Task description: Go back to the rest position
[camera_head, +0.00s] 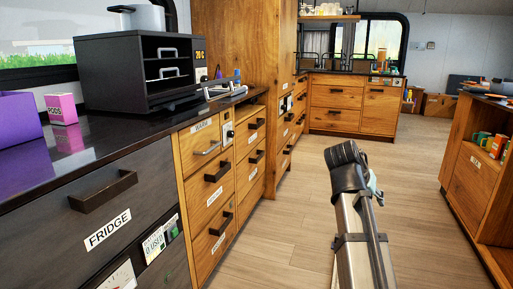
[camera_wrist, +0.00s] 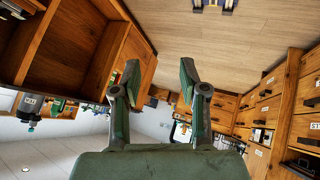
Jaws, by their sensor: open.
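My gripper (camera_wrist: 160,76) shows in the wrist view with its two green-grey fingers apart and nothing between them. That view is turned over, with the wood floor at the top. In the head view my arm stands over the open floor in the aisle, clear of the counters. A small teal part shows behind the arm there, but I cannot tell whether it is a finger. Most of the gripper is hidden in that view.
On the left is a dark counter (camera_head: 130,150) with a fridge drawer (camera_head: 60,232), a pink pods box (camera_head: 61,108) and a black cabinet (camera_head: 140,72). Wooden drawers (camera_head: 213,170) follow. A wooden shelf unit (camera_head: 468,180) stands at the right. The floor (camera_head: 290,215) between is clear.

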